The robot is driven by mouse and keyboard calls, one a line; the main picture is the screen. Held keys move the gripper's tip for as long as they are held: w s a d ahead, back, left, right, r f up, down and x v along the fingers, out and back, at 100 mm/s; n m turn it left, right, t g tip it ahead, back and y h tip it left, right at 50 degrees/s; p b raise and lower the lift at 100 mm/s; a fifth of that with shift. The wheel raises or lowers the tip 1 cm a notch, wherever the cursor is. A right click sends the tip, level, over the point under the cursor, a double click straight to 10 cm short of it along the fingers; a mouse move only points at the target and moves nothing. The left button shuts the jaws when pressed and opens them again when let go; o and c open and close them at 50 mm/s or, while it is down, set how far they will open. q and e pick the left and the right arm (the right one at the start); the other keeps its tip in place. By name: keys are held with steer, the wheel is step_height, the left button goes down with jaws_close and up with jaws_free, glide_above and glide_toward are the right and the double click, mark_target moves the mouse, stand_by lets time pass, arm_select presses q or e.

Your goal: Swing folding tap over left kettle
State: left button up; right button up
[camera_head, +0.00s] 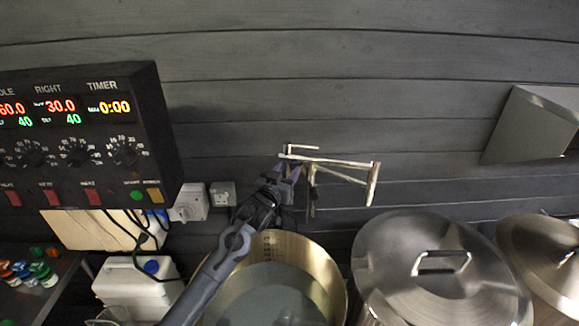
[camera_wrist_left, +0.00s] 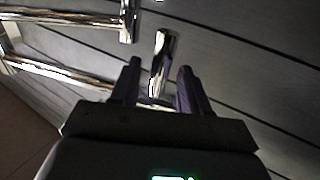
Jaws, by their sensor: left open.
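The folding tap (camera_head: 345,163) is a jointed metal pipe on the dark wall, folded out to the right, with a downturned end (camera_head: 373,184). The left kettle (camera_head: 331,268) is open and holds pale liquid; it stands below and left of the tap. My left gripper (camera_head: 287,172) is open at the tap's left part, above the kettle's back rim. In the left wrist view, a short chrome tube (camera_wrist_left: 163,55) of the tap shows between and just beyond my open fingers (camera_wrist_left: 158,82). Whether they touch it I cannot tell. My right gripper is not in view.
Two lidded kettles, one in the middle (camera_head: 400,262) and one at the right (camera_head: 545,250), stand beside the open one. A control box (camera_head: 150,120) hangs at the left above a white canister (camera_head: 130,285). A metal hood (camera_head: 530,125) juts from the wall at the right.

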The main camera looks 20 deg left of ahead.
arm_select(q)
steer(key=shift+w+d, duration=0.1)
steer(key=shift+w, duration=0.9)
steer(key=shift+c, duration=0.3)
jaws_close()
